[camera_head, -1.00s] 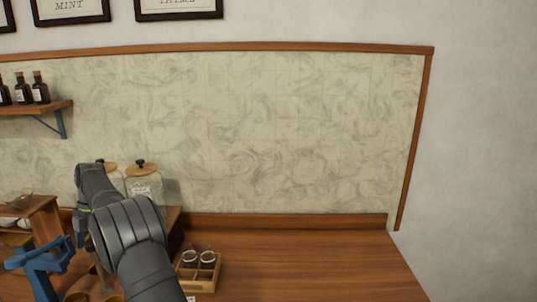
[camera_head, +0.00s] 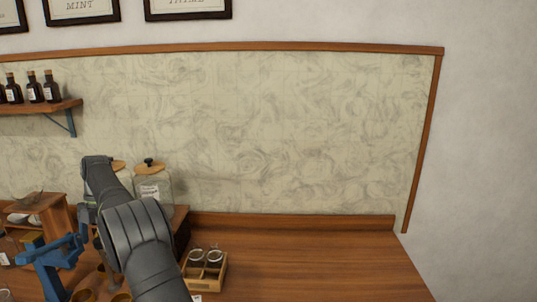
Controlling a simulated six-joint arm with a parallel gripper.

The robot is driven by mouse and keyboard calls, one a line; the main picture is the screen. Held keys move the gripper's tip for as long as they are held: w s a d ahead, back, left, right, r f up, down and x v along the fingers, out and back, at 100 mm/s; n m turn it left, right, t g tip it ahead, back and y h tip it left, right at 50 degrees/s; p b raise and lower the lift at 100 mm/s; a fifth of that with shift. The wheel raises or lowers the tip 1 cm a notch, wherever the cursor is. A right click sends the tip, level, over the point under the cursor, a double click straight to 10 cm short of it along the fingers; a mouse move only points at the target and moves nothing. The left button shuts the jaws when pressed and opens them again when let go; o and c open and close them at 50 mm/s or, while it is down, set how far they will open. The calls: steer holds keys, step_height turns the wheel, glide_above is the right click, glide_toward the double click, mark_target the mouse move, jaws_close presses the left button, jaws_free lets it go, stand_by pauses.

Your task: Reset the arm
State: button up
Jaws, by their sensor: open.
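My dark grey arm (camera_head: 138,235) rises from the bottom edge left of centre and bends at a rounded joint near the jars. Past that joint it drops down on the left, close to a blue stand-like piece (camera_head: 45,262). My gripper's fingers cannot be made out; they are hidden behind the arm or among the things at the left.
Lidded glass jars (camera_head: 152,186) stand behind the arm. A small wooden shelf unit (camera_head: 52,214) stands left. The wooden counter (camera_head: 320,262) is clear at right.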

steer(key=shift+f, duration=0.9)
steer(key=shift+r+m, duration=0.15)
steer(key=shift+m, duration=0.75)
steer(key=m+y, duration=0.1)
steer(key=m, duration=0.4)
steer(key=shift+t, duration=0.4)
steer(key=m+y, duration=0.1)
steer(key=m, duration=0.3)
steer(key=shift+t, duration=0.4)
steer(key=m+t, duration=0.1)
steer(key=m, duration=0.3)
steer(key=shift+m, duration=0.4)
steer(key=v, duration=0.2)
steer(key=a+v, duration=0.1)
steer(key=v, duration=0.2)
steer(key=a+v, duration=0.1)
steer(key=v, duration=0.2)
steer(key=shift+r, duration=0.45)
steer(key=shift+s+d+r, duration=0.3)
steer(key=shift+s+r, duration=0.05)
steer(key=shift+s, duration=0.15)
